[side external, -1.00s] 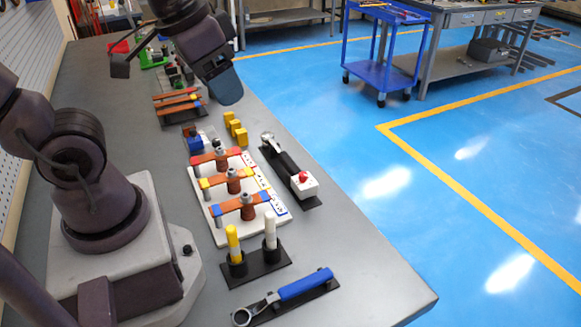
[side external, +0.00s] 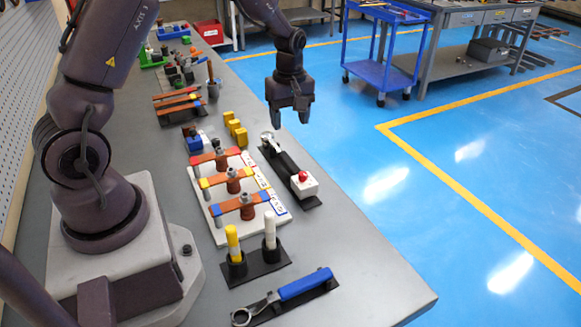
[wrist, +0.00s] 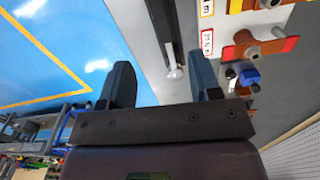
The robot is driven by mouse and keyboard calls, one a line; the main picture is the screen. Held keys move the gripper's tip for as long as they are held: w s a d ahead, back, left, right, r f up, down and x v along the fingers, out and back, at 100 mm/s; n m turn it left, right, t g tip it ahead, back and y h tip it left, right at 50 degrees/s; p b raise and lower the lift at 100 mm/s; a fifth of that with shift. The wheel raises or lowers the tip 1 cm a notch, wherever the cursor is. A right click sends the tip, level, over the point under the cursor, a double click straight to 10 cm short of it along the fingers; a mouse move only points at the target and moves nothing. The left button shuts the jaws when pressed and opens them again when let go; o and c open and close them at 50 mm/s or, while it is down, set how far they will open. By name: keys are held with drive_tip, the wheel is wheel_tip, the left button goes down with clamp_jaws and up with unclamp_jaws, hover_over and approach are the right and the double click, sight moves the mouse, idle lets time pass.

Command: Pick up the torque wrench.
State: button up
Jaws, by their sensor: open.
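Two wrench-like tools lie on the bench, and I cannot tell for sure which is the torque wrench. One has a long blue handle (side external: 305,285) and a metal ring head, and lies on a dark mat at the front. The other has a silver round head (side external: 267,138) and a dark shaft on a black mat behind it. Its silver end also shows in the wrist view (wrist: 174,72). My gripper (side external: 291,115) is open, empty and pointing down, above and beyond the silver-headed tool. In the wrist view, the fingers (wrist: 163,85) are well apart.
A white block with a red button (side external: 304,184) stands at the near end of the dark tool's mat. Left of it is a white board (side external: 223,222) with copper bars. Yellow and white upright handles (side external: 269,232) stand in front. The right bench edge is clear.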

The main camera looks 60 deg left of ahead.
drive_tip(key=n, duration=0.1)
hover_over(291, 162)
drive_tip(key=f, duration=0.7)
drive_tip(key=shift+a+f, duration=0.2)
drive_tip(key=f, duration=0.5)
drive_tip(key=shift+d+f, duration=0.25)
drive_tip(key=shift+f, duration=0.05)
drive_tip(key=shift+s, duration=0.1)
drive_tip(key=c, duration=1)
clamp_jaws()
drive_tip(key=shift+r, duration=0.15)
